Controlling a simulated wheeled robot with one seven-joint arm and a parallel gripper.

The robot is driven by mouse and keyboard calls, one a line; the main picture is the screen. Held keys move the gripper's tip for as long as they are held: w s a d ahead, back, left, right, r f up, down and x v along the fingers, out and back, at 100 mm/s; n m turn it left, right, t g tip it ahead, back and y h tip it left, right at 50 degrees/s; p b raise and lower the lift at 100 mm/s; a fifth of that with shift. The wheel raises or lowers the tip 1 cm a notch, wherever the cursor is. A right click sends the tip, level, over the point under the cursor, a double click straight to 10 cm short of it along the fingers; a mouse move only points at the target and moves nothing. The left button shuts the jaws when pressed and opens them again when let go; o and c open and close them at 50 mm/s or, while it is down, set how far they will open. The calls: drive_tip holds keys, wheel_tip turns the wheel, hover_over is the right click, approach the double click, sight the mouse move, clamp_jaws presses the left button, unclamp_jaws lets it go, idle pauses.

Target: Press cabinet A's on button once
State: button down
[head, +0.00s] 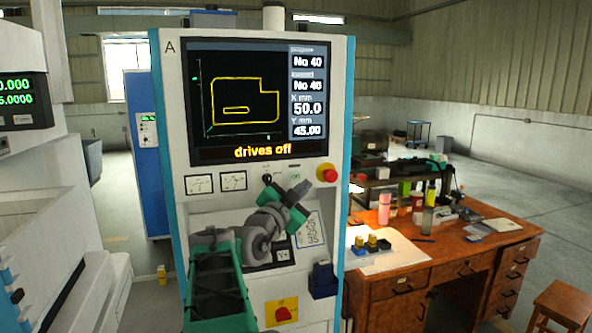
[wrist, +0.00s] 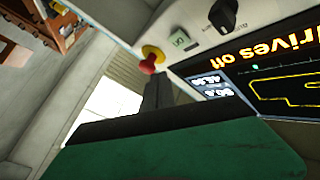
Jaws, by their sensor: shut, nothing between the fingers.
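Cabinet A (head: 170,120) stands upright in the middle of the head view, with the letter A at its top left and a screen (head: 235,100) reading "drives off". A small pale green button (head: 295,177), seemingly the on button, sits below the screen, left of the red stop knob (head: 326,173). In the wrist view the green button (wrist: 179,40) lies between the red stop knob (wrist: 150,62) and a black rotary switch (wrist: 222,15). My gripper (head: 301,188) is shut and empty, in front of the panel just below the green button. Its fingers (wrist: 158,90) appear apart from the button.
Two small meters (head: 216,182) and a black rotary switch (head: 268,179) sit left of the button. A red-on-yellow switch (head: 282,311) and a dark blue box (head: 324,280) are lower down. A wooden desk (head: 400,285) with bottles stands right; a white machine (head: 60,220) stands left.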

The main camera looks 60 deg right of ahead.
sight(295, 176)
drive_tip(key=shift+w+d, duration=1.6)
drive_tip(key=shift+d, duration=0.05)
idle(0.8)
drive_tip(key=shift+w+d+f+b, duration=0.15)
drive_tip(key=shift+w+d+b, duration=0.1)
drive_tip(key=shift+b, duration=0.25)
